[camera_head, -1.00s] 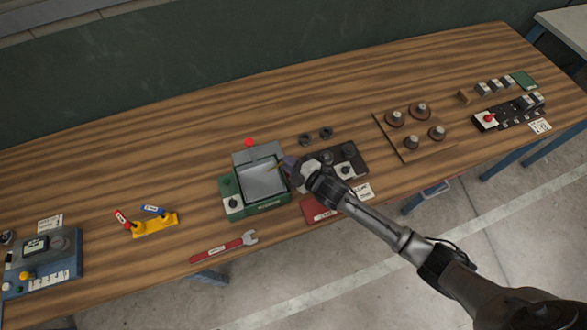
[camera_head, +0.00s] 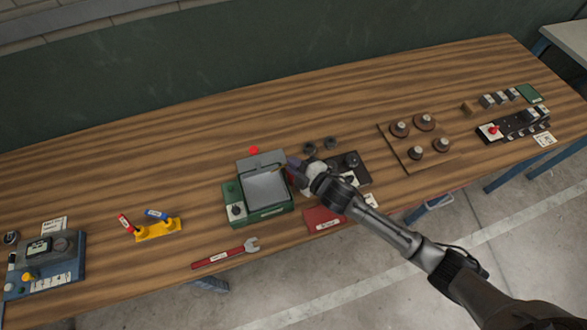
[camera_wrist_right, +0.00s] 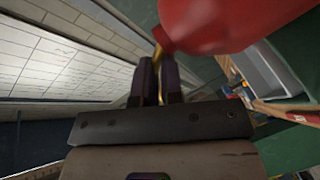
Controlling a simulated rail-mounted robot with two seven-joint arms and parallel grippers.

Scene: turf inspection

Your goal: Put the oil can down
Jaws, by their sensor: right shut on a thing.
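My right gripper (camera_head: 291,163) is at the right side of the green machine with a grey tray (camera_head: 267,187), near its back right corner. It is shut on the oil can, which is mostly hidden in the head view behind the gripper; only a thin brass spout shows over the tray. In the right wrist view the oil can (camera_wrist_right: 232,22) is red, large and close, beside the fingertips (camera_wrist_right: 157,85). A brass part shows between the fingers. I cannot tell whether the can touches anything below. My left gripper is not in view.
A dark panel with knobs (camera_head: 350,163) and a red pad (camera_head: 322,220) lie right of the machine. A red-handled wrench (camera_head: 225,254) lies in front. A yellow stand (camera_head: 157,230) is to the left, a wooden board with knobs (camera_head: 418,145) to the right. The bench back is largely clear.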

